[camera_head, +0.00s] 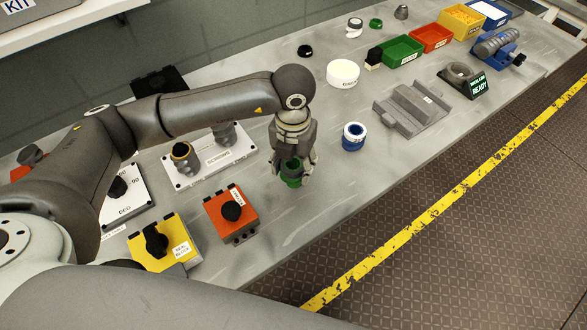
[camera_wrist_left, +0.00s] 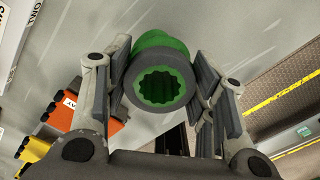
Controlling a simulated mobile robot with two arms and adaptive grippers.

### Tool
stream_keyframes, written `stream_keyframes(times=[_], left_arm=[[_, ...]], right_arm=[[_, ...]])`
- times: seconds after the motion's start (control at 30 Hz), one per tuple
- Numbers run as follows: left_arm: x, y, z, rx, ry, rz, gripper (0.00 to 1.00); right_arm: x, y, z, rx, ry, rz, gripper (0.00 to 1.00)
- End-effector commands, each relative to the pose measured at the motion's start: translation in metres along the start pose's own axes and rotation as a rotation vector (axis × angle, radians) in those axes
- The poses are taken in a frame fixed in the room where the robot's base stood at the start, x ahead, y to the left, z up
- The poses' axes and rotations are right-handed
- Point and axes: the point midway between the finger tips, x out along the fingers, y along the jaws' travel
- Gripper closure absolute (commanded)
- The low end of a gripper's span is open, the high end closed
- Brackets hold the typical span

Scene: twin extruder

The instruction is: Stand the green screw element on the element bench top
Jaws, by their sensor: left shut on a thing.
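The green screw element (camera_head: 291,180) is a short ring-like piece, green with a dark grey band at one end. My left gripper (camera_head: 295,168) points down and is shut on it, over the front part of the grey bench top (camera_head: 290,222). In the left wrist view the element (camera_wrist_left: 160,84) sits between the two finger pads of the left gripper (camera_wrist_left: 163,68), with its splined bore facing the camera. I cannot tell whether its lower end touches the bench. My right gripper is not in view.
A blue-and-white ring (camera_head: 354,136) stands right of the gripper. The orange box with a black knob (camera_head: 231,213) and the white screws plate (camera_head: 215,165) are to the left. A grey block fixture (camera_head: 412,108) lies farther right. Bare bench lies in front of the gripper.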

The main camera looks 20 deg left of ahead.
Motion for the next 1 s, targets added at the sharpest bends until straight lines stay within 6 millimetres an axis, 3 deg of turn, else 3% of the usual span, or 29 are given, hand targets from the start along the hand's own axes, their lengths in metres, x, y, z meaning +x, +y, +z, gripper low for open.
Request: stream_keyframes(times=[0.3, 0.67, 0.7, 0.83, 1.0], left_arm=[[0.033, 0.000, 0.004, 0.000, 0.001, 0.001, 0.92], [0.039, 0.000, 0.004, 0.000, -0.001, 0.000, 0.92], [0.038, 0.000, 0.004, 0.000, 0.000, 0.001, 0.44], [0.037, 0.000, 0.003, 0.000, 0.001, 0.001, 0.27], [0.037, 0.000, 0.003, 0.000, 0.000, 0.001, 0.27]], right_arm=[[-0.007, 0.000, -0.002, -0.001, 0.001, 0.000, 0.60], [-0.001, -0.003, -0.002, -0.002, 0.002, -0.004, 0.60], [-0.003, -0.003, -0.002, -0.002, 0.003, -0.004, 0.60], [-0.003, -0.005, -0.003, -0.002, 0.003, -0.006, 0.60], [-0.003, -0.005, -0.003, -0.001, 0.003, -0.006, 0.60]])
